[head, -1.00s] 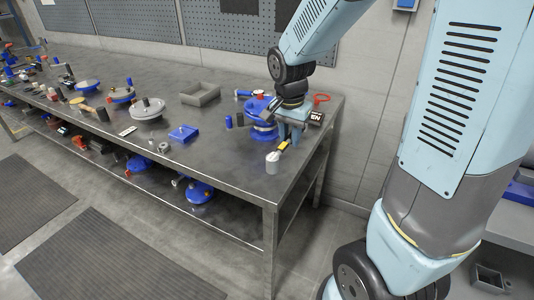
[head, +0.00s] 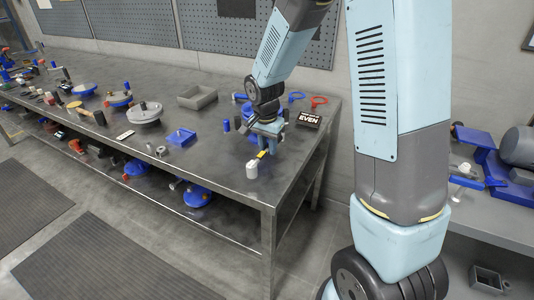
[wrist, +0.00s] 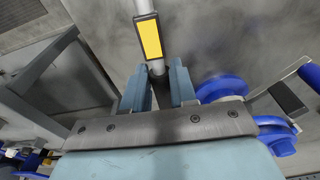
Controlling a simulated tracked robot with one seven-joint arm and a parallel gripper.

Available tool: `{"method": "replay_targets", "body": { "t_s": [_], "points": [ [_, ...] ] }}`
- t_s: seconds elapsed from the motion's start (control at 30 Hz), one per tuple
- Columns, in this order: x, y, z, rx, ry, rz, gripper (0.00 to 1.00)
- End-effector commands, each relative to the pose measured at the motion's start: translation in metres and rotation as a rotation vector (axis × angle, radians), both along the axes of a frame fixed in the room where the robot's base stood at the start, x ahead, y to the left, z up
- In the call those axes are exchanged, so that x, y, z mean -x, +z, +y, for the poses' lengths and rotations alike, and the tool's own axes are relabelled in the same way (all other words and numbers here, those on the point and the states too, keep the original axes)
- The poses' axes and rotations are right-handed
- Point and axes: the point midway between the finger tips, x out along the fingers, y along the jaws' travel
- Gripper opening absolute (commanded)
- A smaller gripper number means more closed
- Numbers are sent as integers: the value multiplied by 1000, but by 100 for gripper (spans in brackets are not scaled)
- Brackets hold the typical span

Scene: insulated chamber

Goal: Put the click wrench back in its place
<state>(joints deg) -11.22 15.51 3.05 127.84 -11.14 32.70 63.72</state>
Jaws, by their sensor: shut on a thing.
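The click wrench is a thin light rod with a yellow-and-black label. In the wrist view its labelled part (wrist: 149,38) runs from between my fingers to the top edge of the picture. My gripper (wrist: 158,78) is shut on it. In the head view my gripper (head: 270,130) is above the right end of the bench, with the wrench's yellow part (head: 263,154) and a pale cylindrical end (head: 252,171) pointing toward the front edge. The rest of the wrench is hidden by the gripper. I cannot tell whether it touches the bench top.
The steel bench (head: 215,155) holds a grey open tray (head: 197,97), a blue square piece (head: 181,137), a blue cylinder (head: 226,125) and a black "EVEN" sign (head: 308,118). A blue flanged part (wrist: 222,88) is close to my right finger in the wrist view. Pegboards (head: 225,35) line the wall.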

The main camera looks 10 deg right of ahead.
Motion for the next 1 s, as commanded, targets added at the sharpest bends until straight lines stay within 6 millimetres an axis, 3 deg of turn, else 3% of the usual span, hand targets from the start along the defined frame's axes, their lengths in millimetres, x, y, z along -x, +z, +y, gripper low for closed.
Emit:
{"method": "replay_targets", "body": {
  "t_s": [0.2, 0.57, 0.6, 0.83, 1.0],
  "points": [
    [1, -29, 0, 1, 1, 4, 0],
    [0, -32, 0, 0, 0, 0, 0],
    [0, -32, 0, 1, -1, 1, 28],
    [0, -32, -1, 1, -1, 1, 50],
    [0, -32, -1, 1, -1, 1, 52]
  ]
}}
